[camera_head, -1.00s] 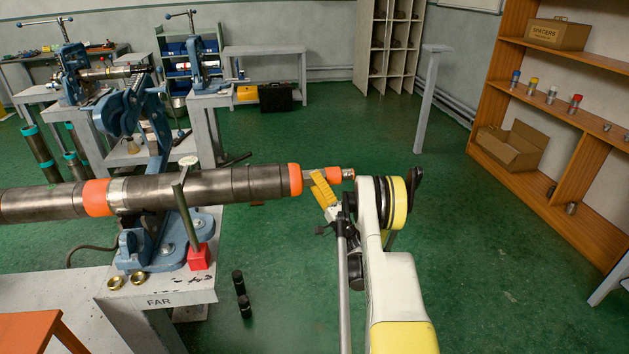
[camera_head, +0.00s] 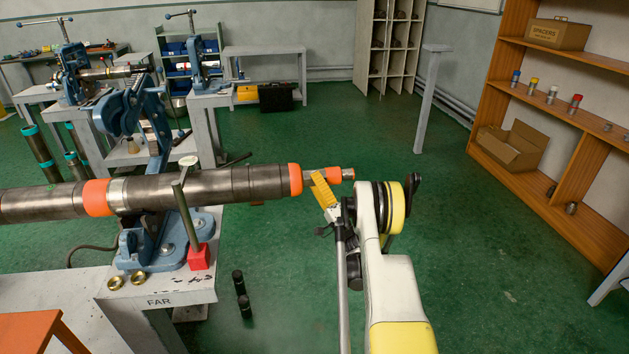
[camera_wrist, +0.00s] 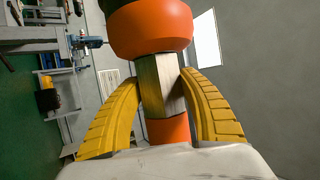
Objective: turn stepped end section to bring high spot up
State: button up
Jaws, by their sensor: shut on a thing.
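A long steel pipe (camera_head: 225,186) with orange bands lies level across the open blue vise (camera_head: 160,235) at left. At its right end, past an orange collar (camera_head: 295,179), a narrower flat-sided steel end section (camera_head: 314,176) sticks out, with an orange tip (camera_head: 341,174). My gripper (camera_head: 322,188) is at this end section from the front. In the wrist view, my gripper's yellow fingers (camera_wrist: 160,108) lie on both sides of the flat-sided steel part (camera_wrist: 158,85), between the collar (camera_wrist: 150,28) and the orange tip (camera_wrist: 168,130). I cannot tell which side of the section is high.
A green-grey post with a red block (camera_head: 199,257) stands in front of the pipe on the bench marked FAR (camera_head: 160,290). Brass rings (camera_head: 127,279) lie there. Orange shelves (camera_head: 545,110) stand at right.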

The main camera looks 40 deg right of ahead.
dwell(0.4)
jog(key=o, duration=1.1)
jog(key=shift+o, duration=0.2)
